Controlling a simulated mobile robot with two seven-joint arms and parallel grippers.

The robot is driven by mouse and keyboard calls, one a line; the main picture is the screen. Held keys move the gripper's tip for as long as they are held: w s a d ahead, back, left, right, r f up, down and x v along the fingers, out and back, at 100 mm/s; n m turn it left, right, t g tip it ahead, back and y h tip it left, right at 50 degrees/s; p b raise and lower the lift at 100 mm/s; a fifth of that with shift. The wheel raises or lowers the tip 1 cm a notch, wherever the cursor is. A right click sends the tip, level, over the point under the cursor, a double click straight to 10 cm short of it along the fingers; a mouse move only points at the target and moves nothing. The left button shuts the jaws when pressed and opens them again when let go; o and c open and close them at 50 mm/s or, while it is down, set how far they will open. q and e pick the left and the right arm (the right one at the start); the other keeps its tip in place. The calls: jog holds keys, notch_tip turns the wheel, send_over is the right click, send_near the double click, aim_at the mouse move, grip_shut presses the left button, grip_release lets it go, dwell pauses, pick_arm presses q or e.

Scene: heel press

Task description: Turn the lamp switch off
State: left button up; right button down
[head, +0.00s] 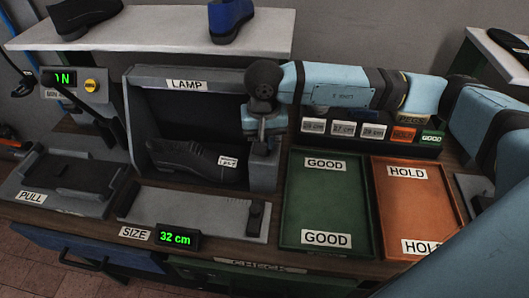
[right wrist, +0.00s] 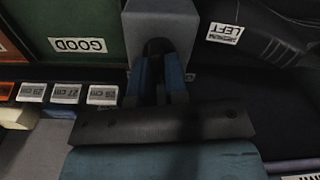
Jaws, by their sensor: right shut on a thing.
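The lamp booth is a grey frame with a LAMP label (head: 186,85) on its top bar. Its inside (head: 195,115) looks dark, and a black shoe (head: 195,160) with a white tag lies in it. My right gripper (head: 264,138) is at the booth's right post (head: 264,174), pointing down. In the right wrist view its fingers (right wrist: 160,75) are shut on a small dark switch (right wrist: 158,47) at the grey block (right wrist: 163,20). The fingers mostly hide the switch, so its position cannot be told. My left gripper is not in view.
A green GOOD tray (head: 325,205) and an orange HOLD tray (head: 415,205) stand right of the booth. A SIZE gauge with a 32 cm display (head: 177,238) is in front. A PULL fixture (head: 35,198) is left. A shelf (head: 155,32) with shoes is behind.

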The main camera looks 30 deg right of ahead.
jog(key=shift+f+n+b, duration=0.3)
jog(key=shift+n+b, duration=0.4)
jog(key=shift+b, duration=0.25)
jog(key=shift+r+n+b, duration=0.15)
jog(key=shift+n+b, duration=0.55)
jog(key=shift+b, duration=0.2)
pick_arm(q)
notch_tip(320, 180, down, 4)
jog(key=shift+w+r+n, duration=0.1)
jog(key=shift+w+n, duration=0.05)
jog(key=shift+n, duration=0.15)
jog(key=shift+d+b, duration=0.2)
jog(key=shift+b, duration=0.1)
pick_arm(e)
jog(key=shift+a+r+n, duration=0.1)
jog(key=shift+r+n, duration=0.05)
jog(key=shift+n, duration=0.15)
jog(key=c, duration=1.2)
grip_release()
jog(key=shift+c, duration=0.2)
jog(key=shift+o, duration=0.5)
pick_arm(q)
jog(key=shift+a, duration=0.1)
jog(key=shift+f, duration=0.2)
pick_arm(e)
jog(key=shift+r, duration=0.1)
